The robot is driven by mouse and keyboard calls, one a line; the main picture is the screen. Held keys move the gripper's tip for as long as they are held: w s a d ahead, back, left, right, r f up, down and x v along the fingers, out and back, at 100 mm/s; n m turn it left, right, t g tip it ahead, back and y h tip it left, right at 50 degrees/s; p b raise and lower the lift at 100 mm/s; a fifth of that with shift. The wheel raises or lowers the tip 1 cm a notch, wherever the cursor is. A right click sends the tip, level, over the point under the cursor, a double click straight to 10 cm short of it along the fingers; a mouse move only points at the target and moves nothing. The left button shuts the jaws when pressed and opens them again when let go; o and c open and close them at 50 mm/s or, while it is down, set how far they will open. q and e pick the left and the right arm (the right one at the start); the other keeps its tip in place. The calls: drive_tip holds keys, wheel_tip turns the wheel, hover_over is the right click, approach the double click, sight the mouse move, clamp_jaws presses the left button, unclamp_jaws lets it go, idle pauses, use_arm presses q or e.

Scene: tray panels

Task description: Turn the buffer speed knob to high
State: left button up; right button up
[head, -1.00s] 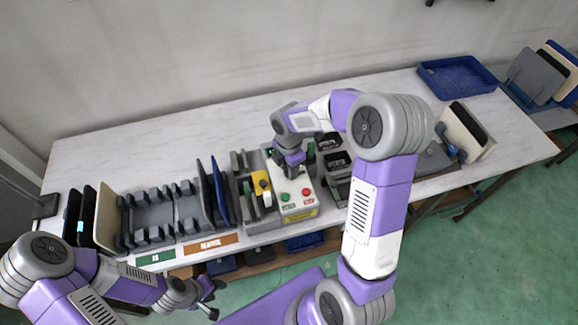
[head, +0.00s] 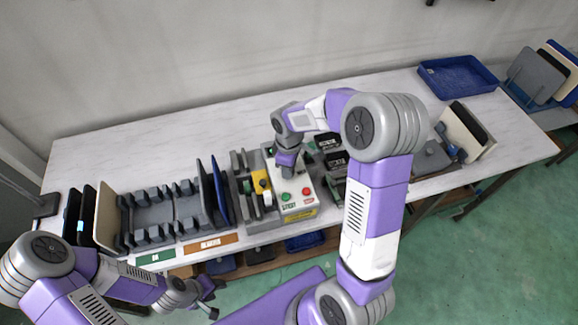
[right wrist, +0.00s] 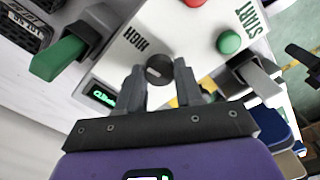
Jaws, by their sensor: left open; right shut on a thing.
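The buffer speed knob (right wrist: 158,68) is a small dark round knob on the white panel of the control box (head: 297,197). In the right wrist view it sits between my right gripper's fingertips (right wrist: 159,82), which are shut on it. The word HIGH (right wrist: 134,39) is printed on the panel to the upper left of the knob. I cannot make out a pointer mark on the knob. In the head view my right gripper (head: 285,172) comes down on the box's back part and hides the knob. My left gripper (head: 207,298) is open and empty in front of the table.
The panel has a green START button (right wrist: 229,42), a red button (right wrist: 195,2) and a small lit green display (right wrist: 103,95). A yellow part (head: 261,184) stands left of the box. Racks with upright panels (head: 150,212) are further left. A blue tray (head: 457,77) lies at the back right.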

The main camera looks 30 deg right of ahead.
drive_tip(key=shift+m, duration=1.1)
drive_tip(key=o, duration=1)
drive_tip(key=shift+o, duration=0.2)
drive_tip(key=shift+r, duration=0.1)
wheel_tip(320, 180, up, 8)
drive_tip(key=shift+f+p, duration=0.25)
drive_tip(key=shift+p, duration=0.45)
